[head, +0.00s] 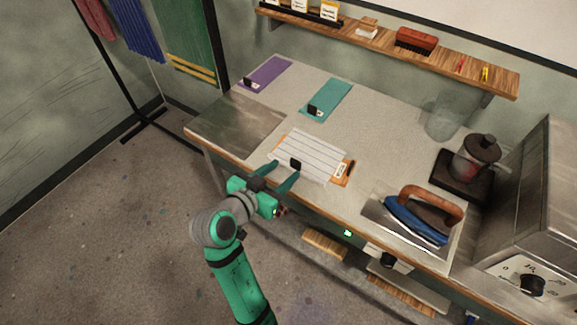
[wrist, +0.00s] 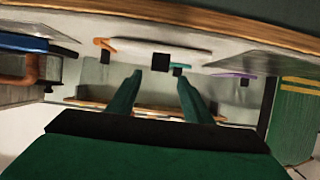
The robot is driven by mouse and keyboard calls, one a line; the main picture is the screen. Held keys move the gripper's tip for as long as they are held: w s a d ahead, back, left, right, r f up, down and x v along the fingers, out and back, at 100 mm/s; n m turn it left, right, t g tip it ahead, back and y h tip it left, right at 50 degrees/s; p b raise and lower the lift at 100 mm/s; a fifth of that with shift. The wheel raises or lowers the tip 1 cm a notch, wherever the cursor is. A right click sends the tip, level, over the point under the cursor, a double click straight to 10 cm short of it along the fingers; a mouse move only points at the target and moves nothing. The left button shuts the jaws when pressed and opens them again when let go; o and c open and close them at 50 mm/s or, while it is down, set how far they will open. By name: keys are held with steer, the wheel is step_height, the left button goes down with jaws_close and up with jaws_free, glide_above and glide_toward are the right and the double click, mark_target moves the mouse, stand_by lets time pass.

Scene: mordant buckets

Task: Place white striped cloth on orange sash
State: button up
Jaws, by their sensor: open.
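The white striped cloth (head: 312,152) lies flat on the table with a black block (head: 295,164) at its near edge. It covers much of the orange sash (head: 348,174), whose right end shows with a white tag. In the wrist view the cloth is a thin pale edge (wrist: 200,51), with the black block (wrist: 160,62) just beyond my fingers and a bit of orange sash (wrist: 103,43) to the left. My gripper (head: 284,171) is open and empty at the table's front edge, its fingertips apart, near the block; it also shows in the wrist view (wrist: 160,79).
A purple sash (head: 265,73) and a teal sash (head: 328,99) lie farther back. At right are a blue iron (head: 415,220), a glass vessel (head: 440,117) and a dark-lidded jar (head: 476,155). A wooden shelf (head: 450,72) runs along the wall. A metal plate (head: 235,125) is at left.

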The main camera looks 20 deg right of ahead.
steer(key=v, duration=0.6)
steer(key=s+a+f+n+t+y, duration=0.2)
steer(key=s+a+f+n+y, duration=0.25)
steer(key=f, duration=0.35)
steer(key=s+a+f+n+t+y, duration=0.2)
steer(key=s+a+f+n+y, duration=0.15)
steer(key=s+f+n, duration=0.4)
steer(key=s+r+m+t+y, duration=0.1)
steer(key=s+r+t+y, duration=0.1)
steer(key=s, duration=1.5)
steer(key=shift+a+r+m+t+y, duration=0.3)
steer(key=shift+a+r+t+y, duration=0.15)
steer(key=shift+r, duration=0.4)
steer(key=shift+d, duration=0.1)
steer(key=shift+c, duration=0.7)
